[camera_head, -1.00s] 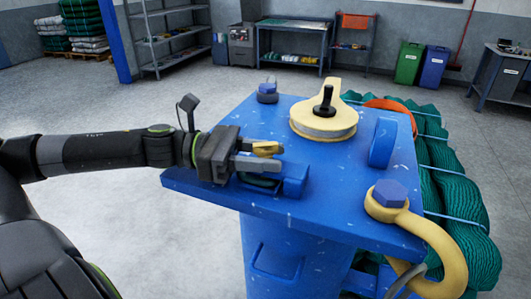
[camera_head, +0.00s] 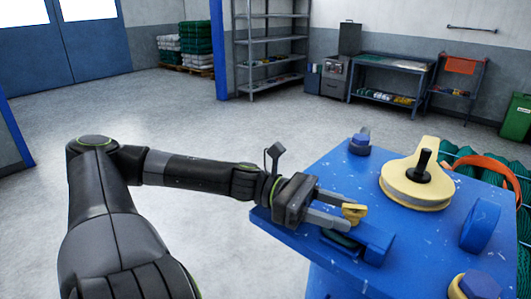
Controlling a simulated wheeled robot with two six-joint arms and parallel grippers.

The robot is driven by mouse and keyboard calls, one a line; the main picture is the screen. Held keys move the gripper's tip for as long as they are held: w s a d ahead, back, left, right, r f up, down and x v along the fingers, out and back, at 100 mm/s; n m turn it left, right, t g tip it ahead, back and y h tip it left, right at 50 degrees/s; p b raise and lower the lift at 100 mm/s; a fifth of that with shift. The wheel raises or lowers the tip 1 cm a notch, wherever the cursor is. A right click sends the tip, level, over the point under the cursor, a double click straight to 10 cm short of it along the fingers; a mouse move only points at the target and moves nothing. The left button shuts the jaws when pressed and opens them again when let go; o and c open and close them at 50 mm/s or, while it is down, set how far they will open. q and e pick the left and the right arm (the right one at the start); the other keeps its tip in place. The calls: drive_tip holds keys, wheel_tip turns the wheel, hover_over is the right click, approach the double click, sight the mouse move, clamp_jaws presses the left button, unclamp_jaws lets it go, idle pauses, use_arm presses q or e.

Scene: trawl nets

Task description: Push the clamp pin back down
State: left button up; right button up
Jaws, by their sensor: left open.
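The yellow clamp pin (camera_head: 355,212) sits at the blue clamp block (camera_head: 376,245) near the left edge of the blue machine top (camera_head: 310,181). My left gripper (camera_head: 346,213) reaches in from the left, low over the top. Its fingers are open, one on the far side and one on the near side of the pin's yellow head. I cannot tell whether either finger touches the pin. The pin's lower part is hidden by the near finger and the block. My right gripper is not in view.
A cream pulley (camera_head: 416,188) with a black post stands on the top behind the clamp. A blue knob (camera_head: 360,145) is at the back corner, a blue disc (camera_head: 480,225) at right. Green netting (camera_head: 480,165) lies behind. The floor at left is clear.

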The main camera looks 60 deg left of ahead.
use_arm(q)
drive_tip(key=p+v, duration=0.6)
drive_tip(key=shift+s+a+r, duration=0.15)
drive_tip(key=shift+a+r, duration=0.05)
drive_tip(key=shift+r, duration=0.05)
drive_tip(key=p+v, duration=0.1)
drive_tip(key=v, duration=0.1)
drive_tip(key=p+v, duration=0.1)
drive_tip(key=v, duration=0.1)
drive_tip(key=p+v, duration=0.1)
drive_tip(key=v, duration=0.2)
drive_tip(key=shift+f, duration=0.25)
drive_tip(key=shift+s+a, duration=0.35)
drive_tip(key=shift+a, duration=0.2)
